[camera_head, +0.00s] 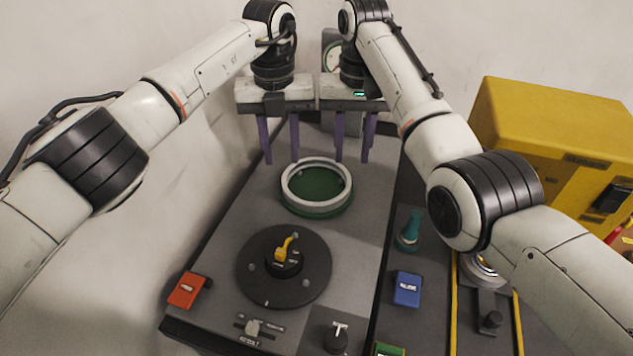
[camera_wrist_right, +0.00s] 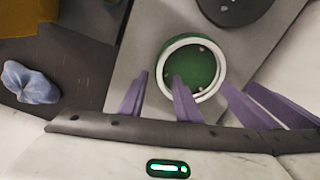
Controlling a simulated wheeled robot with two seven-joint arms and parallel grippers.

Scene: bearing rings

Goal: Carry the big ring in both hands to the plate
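The big ring (camera_head: 317,210) is pale grey and lies flat on a round green base, upper middle of the bench. It also shows in the right wrist view (camera_wrist_right: 190,39), green inside it. A dark round plate (camera_head: 257,287) with a yellow lever at its centre lies nearer than the ring. My left gripper (camera_head: 281,162) is open and empty, its purple fingers pointing down just behind the ring's far left side. My right gripper (camera_head: 351,161) is open and empty beside it, behind the far right side. Neither visibly grips the ring; exact finger clearance cannot be told.
A red block (camera_head: 184,290) lies at the bench's left edge. A teal peg (camera_head: 411,228), a blue block (camera_head: 407,289) and a green block (camera_head: 388,349) stand to the right. A yellow cabinet (camera_head: 545,115) is at the right. Bench surface between ring and plate is clear.

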